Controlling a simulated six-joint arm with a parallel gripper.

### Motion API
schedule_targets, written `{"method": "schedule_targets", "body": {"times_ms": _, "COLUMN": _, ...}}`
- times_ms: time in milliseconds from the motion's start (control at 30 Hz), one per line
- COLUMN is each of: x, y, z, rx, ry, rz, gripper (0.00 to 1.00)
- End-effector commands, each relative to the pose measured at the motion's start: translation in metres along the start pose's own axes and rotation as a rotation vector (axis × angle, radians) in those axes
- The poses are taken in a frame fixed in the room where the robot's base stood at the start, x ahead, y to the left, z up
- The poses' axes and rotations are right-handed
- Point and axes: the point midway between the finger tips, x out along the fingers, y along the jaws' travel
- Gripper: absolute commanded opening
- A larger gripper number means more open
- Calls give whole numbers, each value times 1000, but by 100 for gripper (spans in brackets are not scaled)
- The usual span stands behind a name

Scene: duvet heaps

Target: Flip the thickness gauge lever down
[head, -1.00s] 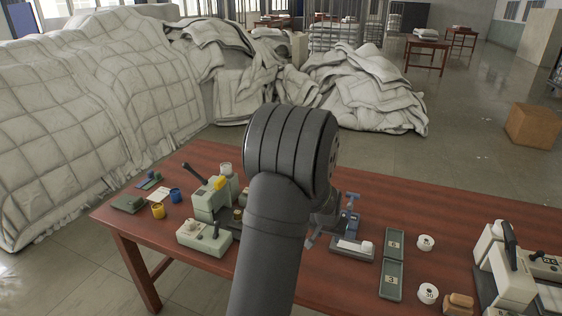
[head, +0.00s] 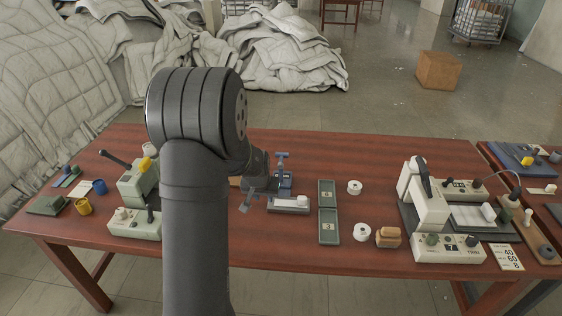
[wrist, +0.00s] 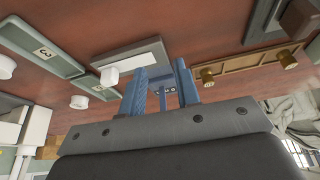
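No readable label names the thickness gauge. Another pale green device (head: 138,184) on the left has a black lever (head: 115,158) tilted up to the left and a yellow knob. My gripper (head: 264,184) is over the middle of the table, far from both levers.
A grey tray with a white plate (head: 288,204) lies close to my gripper. My forearm hides part of the table on the left.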

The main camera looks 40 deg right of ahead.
Motion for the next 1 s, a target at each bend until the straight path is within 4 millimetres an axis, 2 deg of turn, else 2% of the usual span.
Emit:
{"method": "schedule_targets", "body": {"times_ms": 33, "x": 0, "y": 0, "z": -2, "rx": 0, "ry": 0, "rz": 0, "gripper": 19}}
{"method": "schedule_targets", "body": {"times_ms": 133, "x": 2, "y": 0, "z": -14, "rx": -2, "ry": -4, "rz": 1, "gripper": 0}}
{"method": "schedule_targets", "body": {"times_ms": 267, "x": 5, "y": -1, "z": -43, "rx": -6, "ry": -18, "rz": 5, "gripper": 0}}
{"method": "schedule_targets", "body": {"times_ms": 533, "x": 8, "y": -1, "z": -117, "rx": -18, "ry": -65, "rz": 12, "gripper": 0}}
{"method": "schedule_targets", "body": {"times_ms": 1000, "x": -6, "y": 10, "z": -220, "rx": -29, "ry": -79, "rz": 1, "gripper": 0}}
